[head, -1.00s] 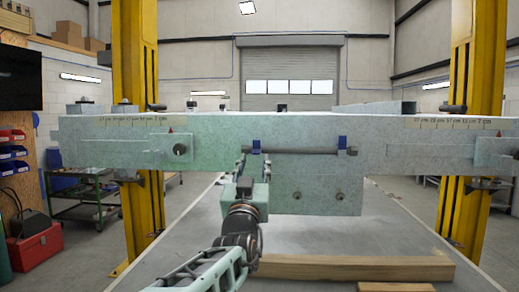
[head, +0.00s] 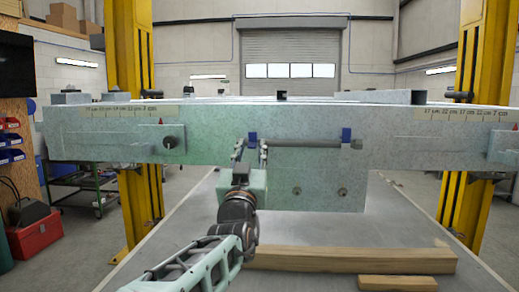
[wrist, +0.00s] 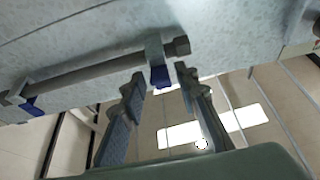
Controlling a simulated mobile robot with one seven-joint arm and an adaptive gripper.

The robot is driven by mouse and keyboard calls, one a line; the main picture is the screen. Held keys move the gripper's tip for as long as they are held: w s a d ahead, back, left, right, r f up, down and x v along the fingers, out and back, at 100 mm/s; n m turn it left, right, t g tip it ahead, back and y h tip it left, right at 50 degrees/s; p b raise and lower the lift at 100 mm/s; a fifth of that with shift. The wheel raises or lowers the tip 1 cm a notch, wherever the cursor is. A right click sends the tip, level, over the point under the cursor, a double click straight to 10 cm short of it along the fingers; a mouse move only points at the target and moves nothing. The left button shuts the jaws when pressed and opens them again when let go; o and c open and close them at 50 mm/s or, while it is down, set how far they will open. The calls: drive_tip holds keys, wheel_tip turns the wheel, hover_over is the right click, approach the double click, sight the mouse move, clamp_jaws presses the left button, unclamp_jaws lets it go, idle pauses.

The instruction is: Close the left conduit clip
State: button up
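The left conduit clip (head: 252,137) shows a blue tab standing up at the left end of a grey conduit (head: 306,143) on the beam face. In the wrist view this clip (wrist: 160,77) lies between my fingertips, near the conduit's capped end. My gripper (head: 251,148) is open and empty, with its fingers on either side of the clip just below the conduit. It also shows open in the wrist view (wrist: 160,82). I cannot tell whether a finger touches the clip. The right clip (head: 346,134) has a similar upright blue tab.
The speckled grey trailer beam (head: 410,150) spans the view. A lower plate (head: 318,195) with bolts hangs beneath the conduit, close to my gripper. Wooden beams (head: 350,260) lie on the grey surface below. Yellow posts (head: 126,65) stand at both sides.

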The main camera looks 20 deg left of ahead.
sight(253, 135)
clamp_jaws()
drive_tip(key=shift+r, duration=0.15)
drive_tip(key=r+g+p, duration=0.1)
drive_tip(key=p, duration=0.2)
drive_tip(key=shift+s, duration=0.1)
drive_tip(key=g+p, duration=0.2)
drive_tip(key=p, duration=0.1)
drive_tip(key=shift+r, duration=0.4)
drive_tip(key=shift+r+g+h+p, duration=0.25)
drive_tip(key=shift+g+p, duration=0.3)
drive_tip(key=shift+g, duration=0.55)
drive_tip(key=g, duration=0.1)
drive_tip(key=r+g+h, duration=0.1)
drive_tip(key=g, duration=0.1)
drive_tip(key=shift+w+r, duration=0.1)
drive_tip(key=shift+w, duration=0.25)
drive_tip(key=shift+w+r+g+h, duration=0.2)
drive_tip(key=shift+w+r+g, duration=0.05)
drive_tip(key=shift+g, duration=0.7)
drive_tip(key=shift+w+r+g+h, duration=0.15)
drive_tip(key=shift+w+r+g, duration=0.1)
drive_tip(key=shift+g, duration=0.7)
drive_tip(key=shift+w+a+g, duration=0.1)
drive_tip(key=shift+g, duration=0.5)
